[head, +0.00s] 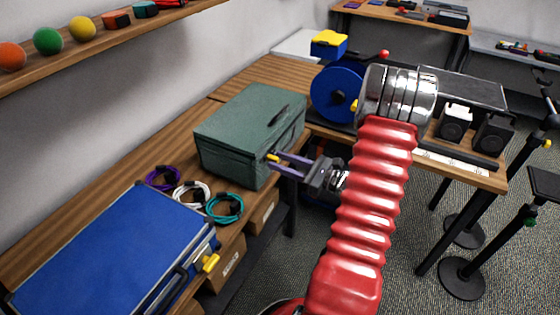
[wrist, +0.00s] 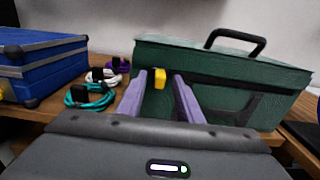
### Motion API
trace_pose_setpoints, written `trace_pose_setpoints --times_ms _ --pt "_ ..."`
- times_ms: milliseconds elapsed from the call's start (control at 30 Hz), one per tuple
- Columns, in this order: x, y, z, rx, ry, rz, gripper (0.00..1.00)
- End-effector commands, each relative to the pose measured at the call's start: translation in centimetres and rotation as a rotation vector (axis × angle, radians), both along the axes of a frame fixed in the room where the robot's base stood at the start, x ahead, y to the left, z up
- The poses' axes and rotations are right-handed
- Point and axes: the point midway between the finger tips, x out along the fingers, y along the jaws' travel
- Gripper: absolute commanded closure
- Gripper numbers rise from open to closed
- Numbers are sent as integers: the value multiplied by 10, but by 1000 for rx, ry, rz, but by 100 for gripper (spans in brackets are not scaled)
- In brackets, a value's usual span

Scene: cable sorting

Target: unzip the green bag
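The green bag (head: 232,135) is a boxy case with a black top handle, standing shut on the wooden bench; it also fills the middle and right of the wrist view (wrist: 225,65). A yellow zip pull (wrist: 160,78) sits on its front near the upper edge, and shows small in the head view (head: 272,157). My gripper (wrist: 161,88) has purple fingers, open, one on each side of the pull with a gap on both sides. In the head view my gripper (head: 277,164) is at the bag's front face. Whether the fingertips touch the bag is unclear.
A blue case (head: 110,250) with a yellow latch lies at the front left. Purple (head: 163,178), white (head: 190,193) and teal (head: 224,207) coiled cables lie between it and the bag. A blue spool (head: 337,95) stands behind the bag. Cardboard boxes (head: 228,262) sit below the bench.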

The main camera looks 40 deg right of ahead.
Motion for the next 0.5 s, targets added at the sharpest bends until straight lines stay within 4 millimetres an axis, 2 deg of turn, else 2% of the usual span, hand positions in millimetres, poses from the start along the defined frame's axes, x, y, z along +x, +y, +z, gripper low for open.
trace_pose_setpoints --times_ms 133,433,500 --pt "9 3 0 0 0 0 67" --pt "10 4 0 0 0 0 67" --pt "10 4 0 0 0 0 71"
